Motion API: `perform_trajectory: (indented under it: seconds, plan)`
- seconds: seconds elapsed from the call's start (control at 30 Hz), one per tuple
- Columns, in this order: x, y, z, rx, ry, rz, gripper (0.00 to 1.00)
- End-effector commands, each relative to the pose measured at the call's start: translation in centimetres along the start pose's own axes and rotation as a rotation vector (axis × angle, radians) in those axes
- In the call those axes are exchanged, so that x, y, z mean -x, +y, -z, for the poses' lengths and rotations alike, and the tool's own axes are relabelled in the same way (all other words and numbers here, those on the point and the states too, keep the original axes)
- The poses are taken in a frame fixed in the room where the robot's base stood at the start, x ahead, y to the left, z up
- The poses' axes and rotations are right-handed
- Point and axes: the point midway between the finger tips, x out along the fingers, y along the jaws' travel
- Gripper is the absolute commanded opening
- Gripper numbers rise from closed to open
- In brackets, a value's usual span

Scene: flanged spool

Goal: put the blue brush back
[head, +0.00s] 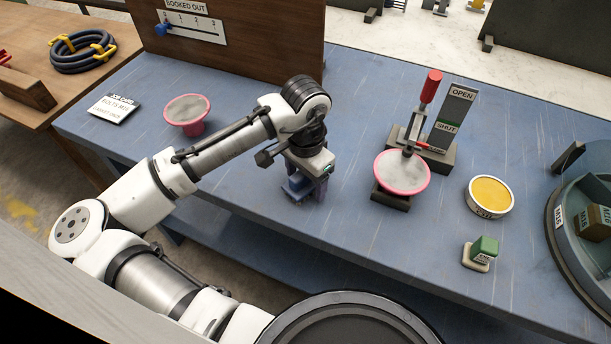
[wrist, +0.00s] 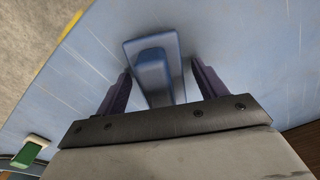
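A blue block-shaped thing (head: 296,188), which looks like the blue brush, is on the blue bench under my gripper (head: 308,188). In the wrist view it has a flat rectangular base and a raised blue grip (wrist: 153,76). The two dark purple fingers of my gripper (wrist: 160,80) are apart, one on each side of the grip, with a gap on both sides. They do not appear to touch it. In the head view my gripper points down and partly hides the blue thing. I cannot tell which place is the brush's own.
Two pink flanged spools show, one at the back left (head: 186,112) and one at a clamp (head: 402,172) with a red-handled lever. A yellow-topped tin (head: 489,195) and a green block on a cream base (head: 482,252) stand right. A round teal tray (head: 565,225) is far right.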

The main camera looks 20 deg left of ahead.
Motion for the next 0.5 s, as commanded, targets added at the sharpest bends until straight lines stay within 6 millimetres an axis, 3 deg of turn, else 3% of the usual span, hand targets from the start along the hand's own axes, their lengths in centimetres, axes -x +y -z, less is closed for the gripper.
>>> perform_trajectory:
  seconds: [0.33,0.5]
  plan:
    - [0.6,-0.1,0.0,0.0,0.0,0.002,0.7]
    - [3.2,0.0,0.1,0.0,0.003,0.003,0.7]
